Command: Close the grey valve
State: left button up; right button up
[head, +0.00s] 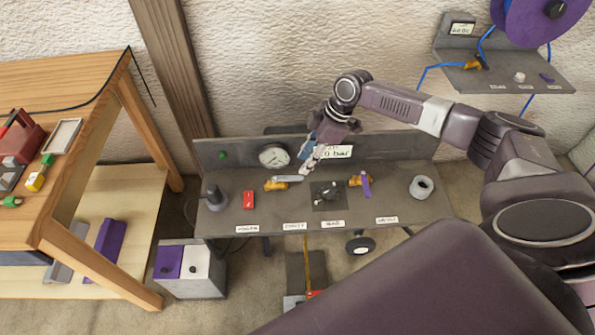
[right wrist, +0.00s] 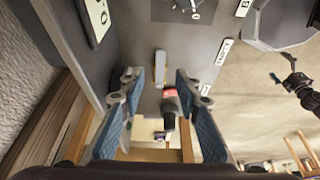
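The grey valve has a grey lever handle (head: 288,178) on a brass body (head: 275,185), on the dark bench panel (head: 230,222). The handle lies roughly along the panel's length, left to right in the head view. My right gripper (head: 307,168) is above it, fingers pointing down. In the right wrist view the right gripper (right wrist: 160,88) is open, and the grey handle (right wrist: 160,65) shows between and beyond its fingers, apparently untouched. A small dark gripper-like shape, likely my left gripper (right wrist: 288,82), shows at the right of that view; its opening is unclear.
A gauge (head: 273,155) and pressure sign (head: 337,152) are on the backboard behind.

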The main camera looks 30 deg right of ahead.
aim_at(294, 177)
jog(key=x, duration=0.6)
jog(key=shift+f, duration=0.15)
jog(key=shift+c, duration=0.2)
grip_shut()
